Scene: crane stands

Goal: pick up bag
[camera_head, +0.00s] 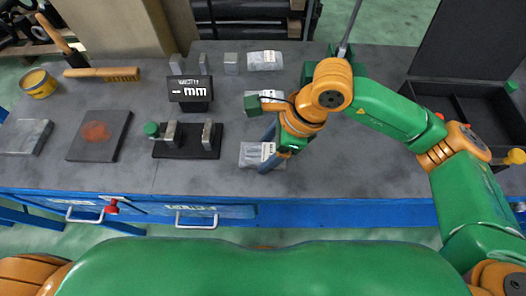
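Several small clear bags with white labels lie in a column on the grey workbench. The nearest bag (252,153) is beside and partly behind my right gripper (268,160). A far bag (265,60) lies flat near the back, and a middle bag (262,97) is partly covered by my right wrist. My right arm reaches in from the right, with its gripper pointing down at the nearest bag. Its fingers are seen nearly edge-on, so their opening and any contact with the bag are unclear. My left gripper is out of the picture.
An open black case (470,105) is at the right. Blue drawers (195,213) line the bench front.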

